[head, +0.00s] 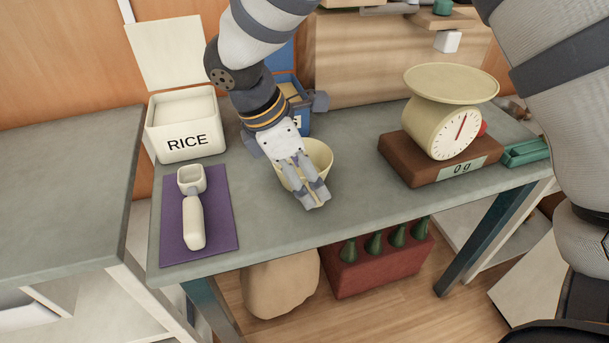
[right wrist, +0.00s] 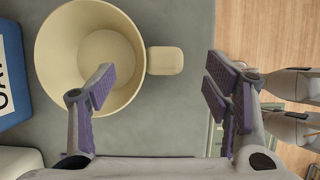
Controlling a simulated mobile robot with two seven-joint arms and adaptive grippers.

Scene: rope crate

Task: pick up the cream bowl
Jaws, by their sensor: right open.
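The cream bowl (head: 321,156) stands upright on the grey table, partly hidden behind my right gripper (head: 316,196) in the head view. In the right wrist view the bowl (right wrist: 62,60) shows at upper left, empty, with a short flat handle (right wrist: 165,60) pointing right. The right gripper (right wrist: 165,95) is open with nothing between its fingers. I cannot tell whether a finger touches the bowl. My left gripper is not in view.
A white rice bin (head: 187,145) with its lid up and a blue box (head: 304,118) stand behind the bowl. A scoop (head: 194,222) lies on a purple mat (head: 224,215) at left. A scale (head: 452,125) stands at right. The table's front edge is close to the gripper.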

